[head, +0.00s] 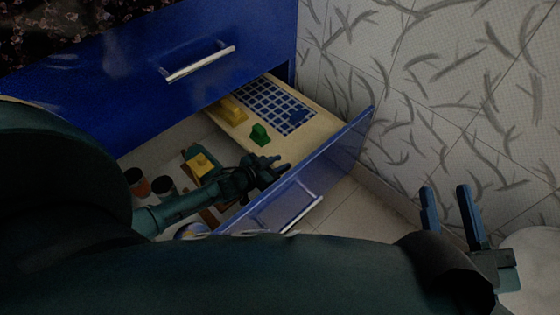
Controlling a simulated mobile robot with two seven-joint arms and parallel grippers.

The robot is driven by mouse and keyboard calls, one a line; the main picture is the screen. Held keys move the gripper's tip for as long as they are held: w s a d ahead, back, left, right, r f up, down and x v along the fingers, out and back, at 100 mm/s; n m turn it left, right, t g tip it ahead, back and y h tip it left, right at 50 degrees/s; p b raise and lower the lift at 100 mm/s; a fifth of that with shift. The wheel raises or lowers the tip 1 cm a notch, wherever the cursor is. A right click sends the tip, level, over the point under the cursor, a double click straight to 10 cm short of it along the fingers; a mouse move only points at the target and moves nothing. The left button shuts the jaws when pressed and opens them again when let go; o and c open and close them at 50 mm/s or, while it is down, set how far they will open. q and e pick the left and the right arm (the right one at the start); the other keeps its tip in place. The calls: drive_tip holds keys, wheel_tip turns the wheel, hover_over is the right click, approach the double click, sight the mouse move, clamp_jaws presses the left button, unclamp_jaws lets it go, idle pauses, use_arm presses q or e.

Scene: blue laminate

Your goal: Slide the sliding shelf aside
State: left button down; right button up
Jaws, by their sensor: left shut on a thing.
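The sliding shelf (312,142) is a pale wooden board with a blue grid pattern, lying across the far right part of an open blue drawer (345,150). My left gripper (272,172) reaches into the drawer and is shut on the near edge of the shelf, by the drawer front. Its fingers are dark and small, so the exact grip is hard to see. My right gripper (452,212) has blue fingers standing apart; it is open and empty, outside the drawer to the right.
A yellow block (233,110) and a green block (260,134) sit on the shelf. Below and left in the drawer are another yellow piece (202,164) and dark jars (163,186). A closed blue drawer (150,75) hangs above. A patterned wall (440,100) stands right.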

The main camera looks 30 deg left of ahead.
use_arm(q)
drive_tip(key=s+a+p, duration=0.3)
drive_tip(key=s+a, duration=0.1)
drive_tip(key=s, duration=0.7)
drive_tip(key=s+a+p, duration=0.4)
drive_tip(key=s, duration=0.7)
drive_tip(key=shift+s, duration=0.4)
use_arm(e)
drive_tip(key=shift+s+d+f+n+g+h, duration=0.15)
drive_tip(key=shift+d+n+g+h, duration=0.3)
drive_tip(key=shift+d+h, duration=0.45)
drive_tip(key=shift+a, duration=0.1)
use_arm(q)
drive_tip(key=c, duration=1.1)
unclamp_jaws()
drive_tip(key=shift+c, duration=0.2)
wheel_tip(320, 180, up, 10)
drive_tip(key=p, duration=0.6)
use_arm(e)
drive_tip(key=g+h, duration=0.1)
drive_tip(key=d+m+g+h, duration=0.1)
drive_tip(key=m+g, duration=0.1)
drive_tip(key=g, duration=0.1)
drive_tip(key=shift+s+d+f+h, duration=0.2)
drive_tip(key=shift+s+d+h, duration=0.1)
drive_tip(key=shift+h, duration=0.1)
use_arm(q)
drive_tip(key=shift+w, duration=0.1)
